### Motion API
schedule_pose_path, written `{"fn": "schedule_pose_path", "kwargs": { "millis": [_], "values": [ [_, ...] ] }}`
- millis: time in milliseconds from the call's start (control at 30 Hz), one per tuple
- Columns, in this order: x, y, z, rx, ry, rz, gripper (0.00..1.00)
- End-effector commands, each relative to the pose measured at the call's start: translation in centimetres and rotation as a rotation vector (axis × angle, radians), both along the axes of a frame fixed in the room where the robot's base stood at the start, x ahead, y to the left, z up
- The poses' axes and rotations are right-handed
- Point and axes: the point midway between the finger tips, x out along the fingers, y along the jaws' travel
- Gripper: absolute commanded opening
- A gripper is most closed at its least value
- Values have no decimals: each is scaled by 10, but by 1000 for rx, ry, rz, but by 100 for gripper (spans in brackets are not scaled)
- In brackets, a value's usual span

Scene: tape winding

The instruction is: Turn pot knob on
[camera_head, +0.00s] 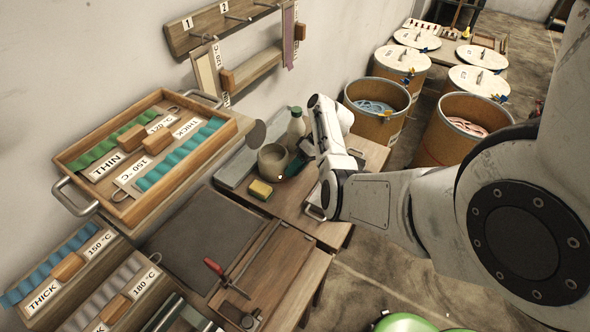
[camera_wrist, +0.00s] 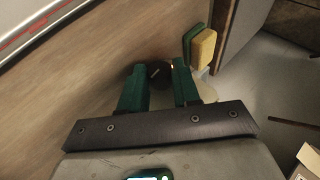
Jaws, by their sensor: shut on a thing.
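The pot (camera_head: 271,160) is a round grey vessel on the wooden bench by the wall, just left of my arm's end. In the head view, the dark green fingers of my gripper (camera_head: 297,166) are small beside the pot, and the knob cannot be made out. In the wrist view, my gripper (camera_wrist: 158,74) has its two green fingers around a dark round knob (camera_wrist: 153,71) with a light mark line. The gap between the fingers is narrow, and they are shut on the knob. The fingers partly hide it.
A yellow and green sponge (camera_head: 260,190) lies in front of the pot; it also shows in the wrist view (camera_wrist: 203,47). A wooden tray (camera_head: 112,166) of labelled rolls is at left. Drums (camera_head: 376,112) stand at right.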

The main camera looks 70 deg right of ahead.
Motion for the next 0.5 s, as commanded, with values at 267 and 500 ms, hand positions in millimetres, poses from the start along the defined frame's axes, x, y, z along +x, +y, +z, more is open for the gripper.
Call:
{"fn": "schedule_pose_path", "kwargs": {
  "millis": [267,500],
  "values": [
    [-1,1,-2,3,4,1,1],
    [-1,1,-1,2,3,0,42]
  ]
}}
